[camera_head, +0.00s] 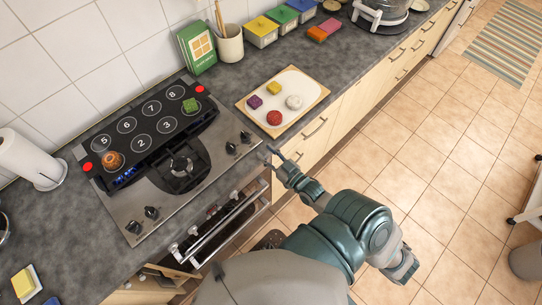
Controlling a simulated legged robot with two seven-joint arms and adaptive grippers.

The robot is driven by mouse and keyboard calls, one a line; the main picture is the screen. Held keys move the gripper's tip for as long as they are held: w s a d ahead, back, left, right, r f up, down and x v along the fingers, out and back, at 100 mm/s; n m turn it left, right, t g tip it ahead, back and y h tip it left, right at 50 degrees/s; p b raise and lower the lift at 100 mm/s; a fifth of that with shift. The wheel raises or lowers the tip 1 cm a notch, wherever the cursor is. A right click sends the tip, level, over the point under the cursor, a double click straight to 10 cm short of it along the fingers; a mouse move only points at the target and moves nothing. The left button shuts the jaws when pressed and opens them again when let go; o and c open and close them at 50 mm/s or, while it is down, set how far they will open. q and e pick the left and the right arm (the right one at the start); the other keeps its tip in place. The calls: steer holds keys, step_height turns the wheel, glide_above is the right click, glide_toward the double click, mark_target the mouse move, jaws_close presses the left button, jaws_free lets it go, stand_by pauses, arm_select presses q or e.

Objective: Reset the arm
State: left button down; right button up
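My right arm is teal and grey and reaches from the bottom middle toward the counter's front edge. Its gripper (274,152) is small in view, by the edge between the stove and the cutting board. I see nothing held in it, but its fingers are too small to tell open from shut. My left gripper is not in view.
The stove (190,185) carries a black panel with numbered circles, an orange-brown round item (112,160) and a green block (190,105). A white board (297,82) holds several small coloured items. The oven door (225,225) looks partly open.

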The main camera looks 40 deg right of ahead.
steer(key=shift+s, duration=1.05)
steer(key=s+f+g, duration=0.3)
steer(key=f, duration=0.8)
steer(key=s+f+g+h, duration=0.1)
steer(key=s+f+g, duration=0.1)
steer(key=f, duration=0.8)
steer(key=s+f+g, duration=0.3)
steer(key=f, duration=0.8)
steer(key=s+a+f+g, duration=0.3)
steer(key=s+f+g, duration=0.1)
steer(key=s+f, duration=0.6)
steer(key=s+a+f+n+g, duration=0.1)
steer(key=s+a+f+g, duration=0.3)
steer(key=s+f, duration=0.5)
steer(key=s+g, duration=0.1)
steer(key=s, duration=0.4)
steer(key=shift+s+a+f+n, duration=0.2)
steer(key=shift+s+f+n, duration=0.1)
steer(key=shift+s+f, duration=0.1)
